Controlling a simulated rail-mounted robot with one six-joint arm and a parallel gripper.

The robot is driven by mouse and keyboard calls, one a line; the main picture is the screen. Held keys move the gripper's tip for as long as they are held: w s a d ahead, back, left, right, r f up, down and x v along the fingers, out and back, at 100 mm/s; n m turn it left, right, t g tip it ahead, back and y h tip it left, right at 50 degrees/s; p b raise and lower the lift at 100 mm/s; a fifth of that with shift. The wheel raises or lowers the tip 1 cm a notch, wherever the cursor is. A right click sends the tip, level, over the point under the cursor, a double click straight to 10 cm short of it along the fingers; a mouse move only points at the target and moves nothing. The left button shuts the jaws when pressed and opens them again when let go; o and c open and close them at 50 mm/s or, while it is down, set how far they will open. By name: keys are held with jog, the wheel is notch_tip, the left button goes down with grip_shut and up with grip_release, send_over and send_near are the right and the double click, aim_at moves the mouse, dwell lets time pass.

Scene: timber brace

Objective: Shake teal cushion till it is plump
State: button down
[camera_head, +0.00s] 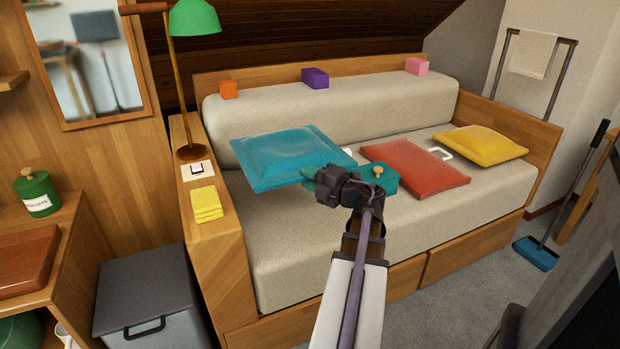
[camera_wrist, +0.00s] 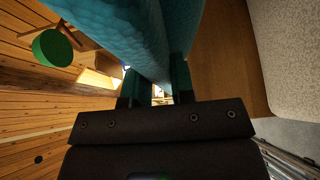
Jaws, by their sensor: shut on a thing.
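The teal cushion (camera_head: 283,157) is at the left part of the sofa in the head view, tilted, with its near right corner at my gripper (camera_head: 322,181). My gripper is shut on that corner, and the cushion seems to be held above the seat. In the wrist view the cushion (camera_wrist: 135,32) runs up from between the two dark fingers (camera_wrist: 155,90). It looks softly puffed in the middle with thinner edges. The fingertips are partly hidden by the wrist in the head view.
A red cushion (camera_head: 415,168) and a yellow cushion (camera_head: 481,142) lie to the right. Small blocks, one purple (camera_head: 315,78), top the backrest. A green lamp (camera_head: 193,18) stands at the left.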

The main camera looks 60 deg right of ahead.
jog(key=shift+r+p, duration=5.75)
jog(key=shift+r, duration=0.8)
notch_tip(320, 180, down, 9)
jog(key=b, duration=0.8)
jog(key=shift+r+b, duration=0.2)
jog(key=shift+b, duration=0.1)
notch_tip(320, 180, up, 8)
jog(key=r+p, duration=0.1)
jog(key=p, duration=0.8)
notch_tip(320, 180, down, 9)
jog(key=b, duration=0.9)
jog(key=shift+r+p, duration=0.4)
